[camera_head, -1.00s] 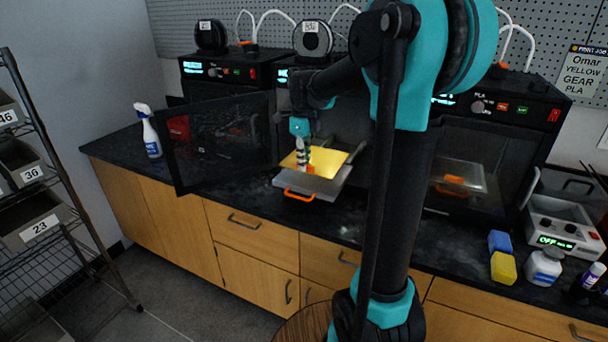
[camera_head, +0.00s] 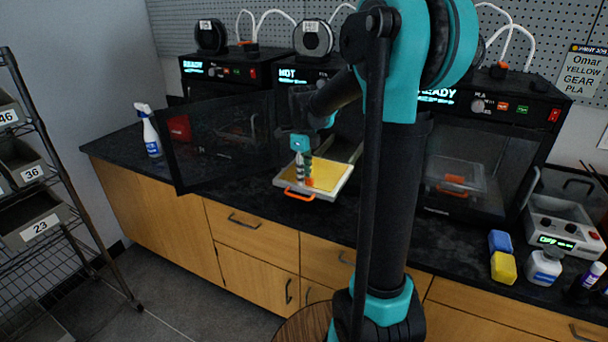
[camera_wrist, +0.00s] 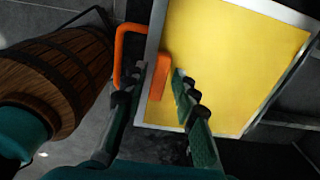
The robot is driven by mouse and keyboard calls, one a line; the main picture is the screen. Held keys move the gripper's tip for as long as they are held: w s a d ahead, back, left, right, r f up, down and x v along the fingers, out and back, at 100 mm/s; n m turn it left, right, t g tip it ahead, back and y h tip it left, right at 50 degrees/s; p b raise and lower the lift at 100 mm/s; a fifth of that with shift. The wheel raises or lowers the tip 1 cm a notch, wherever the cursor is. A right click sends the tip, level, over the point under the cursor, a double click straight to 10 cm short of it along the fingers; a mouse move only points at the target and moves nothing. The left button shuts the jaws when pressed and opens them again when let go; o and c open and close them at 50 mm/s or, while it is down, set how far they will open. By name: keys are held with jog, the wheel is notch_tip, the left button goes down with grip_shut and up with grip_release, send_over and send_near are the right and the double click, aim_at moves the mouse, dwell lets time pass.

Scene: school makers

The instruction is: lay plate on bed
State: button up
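The yellow plate (camera_head: 333,177) lies flat over the grey bed (camera_head: 320,194), whose pale rim shows around it in front of the middle printer. An orange handle (camera_head: 299,194) sticks out from the bed's front edge. In the wrist view the yellow plate (camera_wrist: 232,65) has an orange tab (camera_wrist: 159,76) at its near edge, and the orange handle loop (camera_wrist: 122,52) is left of it. My gripper (camera_head: 306,182) is low over the plate's front left part. Its fingers (camera_wrist: 159,76) stand apart on either side of the tab, with small gaps showing.
The middle printer (camera_head: 292,75) reads HOT, and its dark door (camera_head: 218,143) stands open to the left. Another printer (camera_head: 500,110) stands right. A spray bottle (camera_head: 151,134) is at the left. Yellow and blue blocks (camera_head: 503,267) lie at the right. The counter before the bed is narrow.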

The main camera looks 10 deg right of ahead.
jog(key=shift+r, duration=0.1)
notch_tip(320, 180, up, 12)
jog(key=s+d+f+n+t, duration=0.2)
jog(key=s+f+n, duration=0.9)
jog(key=n, duration=0.1)
jog(key=s+d+f+n+t, duration=0.2)
jog(key=s+f+n, duration=0.9)
jog(key=f+n, duration=0.1)
jog(key=shift+n, duration=0.6)
